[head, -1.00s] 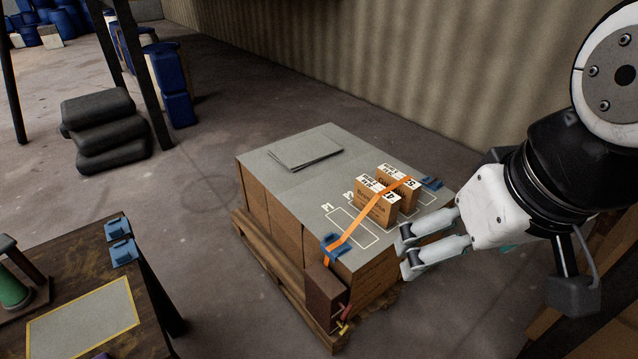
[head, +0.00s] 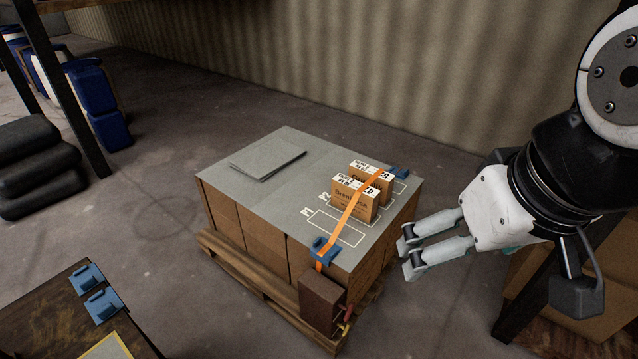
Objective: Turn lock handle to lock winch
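The winch (head: 321,300) is a brown box on the near corner of the loaded pallet. Small handles stick out at its lower right, a red one (head: 347,312) and a yellowish one (head: 341,329); which of them is the lock handle I cannot tell. An orange strap (head: 350,213) runs from the winch over two small cartons (head: 355,199) on the grey top. My gripper (head: 404,255) is open and empty, with its fingers apart. In the picture it is right of the pallet load and above and right of the handles, touching nothing that I can see.
Blue corner guards (head: 323,250) sit under the strap at the load's edges. A dark table (head: 60,325) with blue brackets (head: 87,278) stands at lower left. Grey sacks (head: 38,165) and blue drums (head: 98,103) are at the left. A brown box (head: 545,270) is at the right.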

